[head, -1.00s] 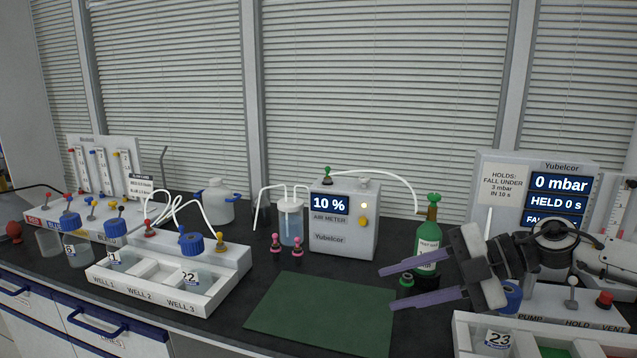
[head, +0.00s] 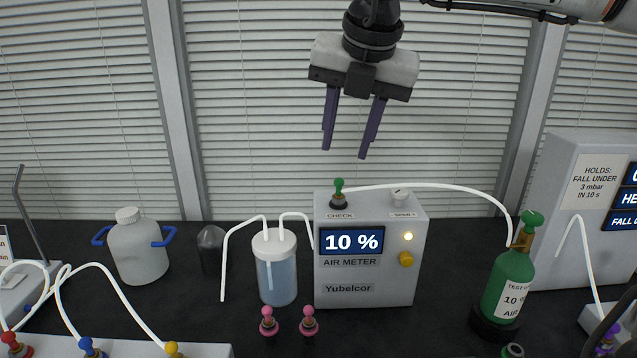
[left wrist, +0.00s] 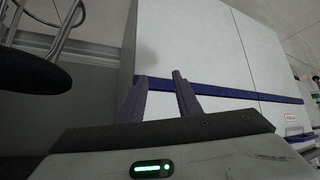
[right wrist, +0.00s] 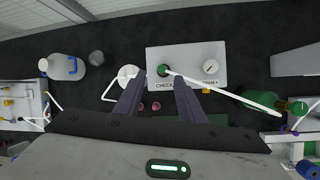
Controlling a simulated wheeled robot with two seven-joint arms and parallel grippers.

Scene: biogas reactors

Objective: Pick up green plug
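The green plug (head: 339,190) stands upright in the CHECK port on top of the white air meter (head: 368,275), with a white tube by it. It also shows in the right wrist view (right wrist: 163,71). My right gripper (head: 345,154) is open and empty, fingers pointing down, above the air meter and the plug.
A white tube arcs from the plug area to the green gas bottle (head: 508,283) on the right. A grey knob (head: 401,196) stands on the meter beside the plug. A wash bottle (head: 276,268) and two pink plugs (head: 309,321) are close by. The air above the meter is clear.

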